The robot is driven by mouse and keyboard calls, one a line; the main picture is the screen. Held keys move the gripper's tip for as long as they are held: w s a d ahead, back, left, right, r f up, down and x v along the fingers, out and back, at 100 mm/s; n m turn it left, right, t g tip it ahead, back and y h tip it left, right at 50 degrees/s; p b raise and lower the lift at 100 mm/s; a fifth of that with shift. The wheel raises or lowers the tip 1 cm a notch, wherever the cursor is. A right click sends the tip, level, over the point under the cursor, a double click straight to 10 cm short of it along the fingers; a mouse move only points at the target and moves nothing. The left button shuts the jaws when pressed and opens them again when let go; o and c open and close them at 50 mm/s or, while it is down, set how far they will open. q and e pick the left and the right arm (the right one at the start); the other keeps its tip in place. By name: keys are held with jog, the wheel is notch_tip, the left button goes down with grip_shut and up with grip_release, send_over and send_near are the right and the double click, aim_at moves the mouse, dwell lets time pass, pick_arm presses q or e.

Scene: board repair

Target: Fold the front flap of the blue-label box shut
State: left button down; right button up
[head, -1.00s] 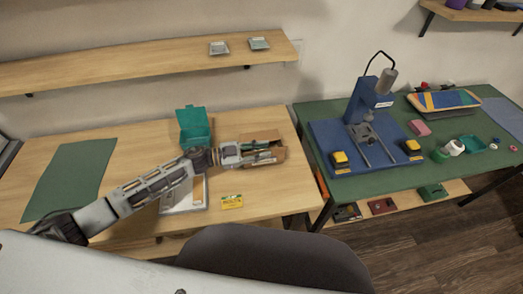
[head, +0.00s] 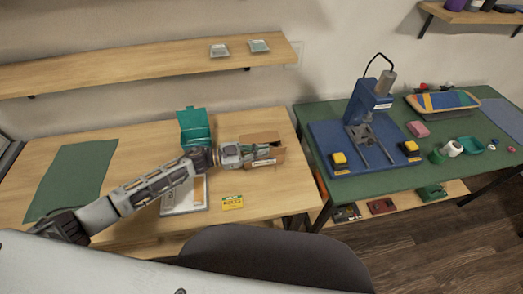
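A small brown cardboard box (head: 278,156) stands near the right end of the wooden table. A pale label shows on its front side; its colour is too small to make out. A raised flap shows at the back of the box. My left gripper (head: 262,152) reaches in from the left, with its fingertips at the box's front and opening. The fingers partly hide the front flap, and I cannot tell how far it is folded or whether they touch it. The finger gap is too small to read. My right gripper is not in view.
A teal open-lidded container (head: 194,122) stands behind my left wrist. A dark chair back (head: 265,255) is at the table's front edge. A green mat (head: 72,178) lies at left.

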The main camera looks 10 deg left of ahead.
pick_arm(q)
jog(key=n+p, duration=0.1)
jog(key=w+n+p, duration=0.1)
jog(key=p, duration=0.1)
jog(key=shift+w+a+r+n, duration=0.1)
jog(key=shift+a+r+n, duration=0.1)
jog(key=shift+n, duration=0.1)
jog(key=shift+w+n+p, duration=0.15)
jog(key=shift+n+p, duration=0.15)
jog(key=shift+p, duration=0.05)
jog(key=shift+w+a+f+n+p, duration=0.15)
jog(key=shift+w+n+p, duration=0.2)
jog(key=shift+n+p, duration=0.35)
jog(key=shift+w+a+f+n+p, duration=0.1)
jog(key=shift+w+n+p, duration=0.25)
jog(key=shift+n, duration=0.55)
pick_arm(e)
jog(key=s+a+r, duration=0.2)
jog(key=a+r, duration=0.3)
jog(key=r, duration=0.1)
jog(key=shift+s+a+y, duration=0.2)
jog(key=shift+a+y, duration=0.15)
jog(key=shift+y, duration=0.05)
pick_arm(q)
jog(key=c, duration=1.7)
grip_release()
